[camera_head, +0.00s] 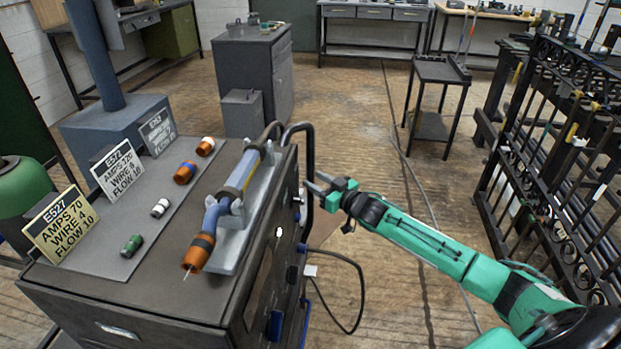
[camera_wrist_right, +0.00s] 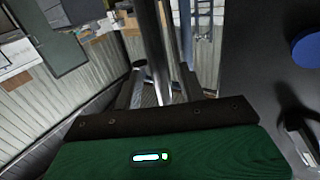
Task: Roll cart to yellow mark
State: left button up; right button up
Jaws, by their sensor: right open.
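The dark grey cart (camera_head: 150,290) stands at the left front of the head view. Its black tube handle (camera_head: 309,150) rises at its right side. My right gripper (camera_head: 319,187), on a green arm, is open at the handle's upright part. In the right wrist view an upright bar (camera_wrist_right: 154,50) stands just beyond my gripper's green body. My left gripper is out of view. I see no yellow mark on the floor.
A torch (camera_head: 227,205) lies in a holder on the cart, beside several nozzles and number cards. Black metal gates (camera_head: 555,150) stand at right. A grey cabinet (camera_head: 250,75) stands behind. The middle floor is mostly clear.

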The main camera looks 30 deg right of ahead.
jog(key=shift+x, duration=1.4)
jog(key=shift+c, duration=0.2)
grip_shut()
